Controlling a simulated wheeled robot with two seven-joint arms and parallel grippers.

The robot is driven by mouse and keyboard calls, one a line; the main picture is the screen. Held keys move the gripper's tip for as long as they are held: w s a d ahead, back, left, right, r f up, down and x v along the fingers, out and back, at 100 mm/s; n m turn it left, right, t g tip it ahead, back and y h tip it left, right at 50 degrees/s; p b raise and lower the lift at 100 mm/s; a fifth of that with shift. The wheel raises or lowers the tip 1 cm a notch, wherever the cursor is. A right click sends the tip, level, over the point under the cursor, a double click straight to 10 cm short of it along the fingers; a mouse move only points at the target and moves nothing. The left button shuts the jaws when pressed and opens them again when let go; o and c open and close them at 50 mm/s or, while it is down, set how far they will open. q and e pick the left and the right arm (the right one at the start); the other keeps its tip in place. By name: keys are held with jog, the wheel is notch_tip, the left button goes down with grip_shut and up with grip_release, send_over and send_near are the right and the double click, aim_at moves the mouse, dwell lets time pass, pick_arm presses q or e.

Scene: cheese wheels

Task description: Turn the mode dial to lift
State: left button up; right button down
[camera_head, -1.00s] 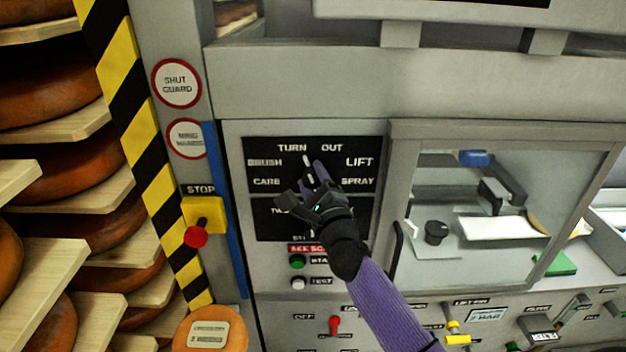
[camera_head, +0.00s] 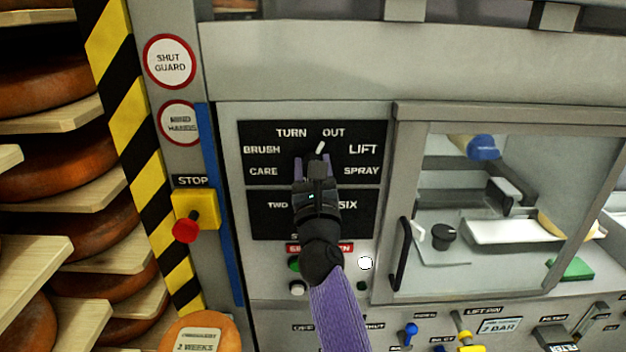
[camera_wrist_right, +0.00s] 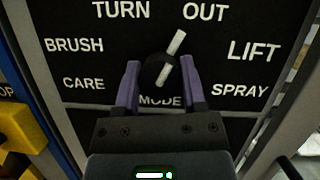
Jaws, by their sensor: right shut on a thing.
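The mode dial (camera_wrist_right: 160,70) is a dark round knob with a white pointer bar on the black panel (camera_wrist_right: 75,65). It also shows in the head view (camera_head: 320,147), partly hidden by my gripper. The pointer leans up and right, towards OUT. The LIFT label (camera_wrist_right: 254,51) is further right and lower, with SPRAY below it. My right gripper (camera_wrist_right: 161,80) has its purple fingers on either side of the dial and is shut on it. In the head view my right gripper (camera_head: 313,163) reaches up from below and covers part of the lower panel. My left gripper is out of view.
A glazed guard with a black handle (camera_head: 402,262) is right of the panel. A red stop knob (camera_head: 187,230) on a yellow box is to the left. Buttons and small levers (camera_head: 464,340) lie below. Shelves of cheese wheels (camera_head: 60,160) stand far left.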

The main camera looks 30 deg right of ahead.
jog(key=m+h+b, duration=0.1)
jog(key=m, duration=0.1)
jog(key=m+g+h+b, duration=0.1)
jog(key=m, duration=0.2)
jog(key=shift+f+m+g+h+b, duration=0.2)
jog(key=shift+m+g+h+b, duration=0.1)
jog(key=shift+b, duration=0.05)
jog(key=m+g+b, duration=0.1)
jog(key=m, duration=0.1)
jog(key=m+h+b, duration=0.1)
jog(key=m, duration=0.1)
jog(key=shift+m+g+h, duration=0.3)
jog(key=shift+m+g, duration=0.1)
jog(key=shift+r+m+g+b, duration=0.1)
jog(key=shift+m+g+b, duration=0.3)
jog(key=shift+m+b, duration=0.25)
jog(key=shift+m, duration=0.25)
jog(key=shift+r, duration=0.1)
